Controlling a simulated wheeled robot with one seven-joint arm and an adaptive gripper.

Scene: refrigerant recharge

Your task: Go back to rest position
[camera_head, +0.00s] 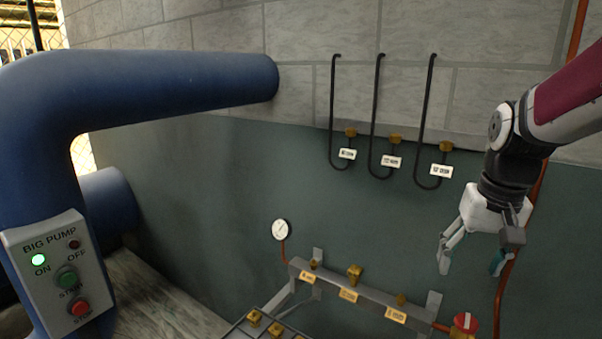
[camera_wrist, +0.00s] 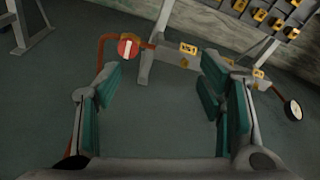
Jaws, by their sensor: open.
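My gripper (camera_head: 472,262) hangs at the right of the head view, fingers pointing down, in front of the green lower wall. It is open and empty, and its fingers are apart from everything around them.
Three black hoses (camera_head: 375,110) with white tags hang on the wall. A pressure gauge (camera_head: 281,229) stands left of the rail. A rack with brass fittings (camera_head: 254,317) is at the bottom. A blue pipe (camera_head: 170,90) and pump control box (camera_head: 62,270) fill the left.

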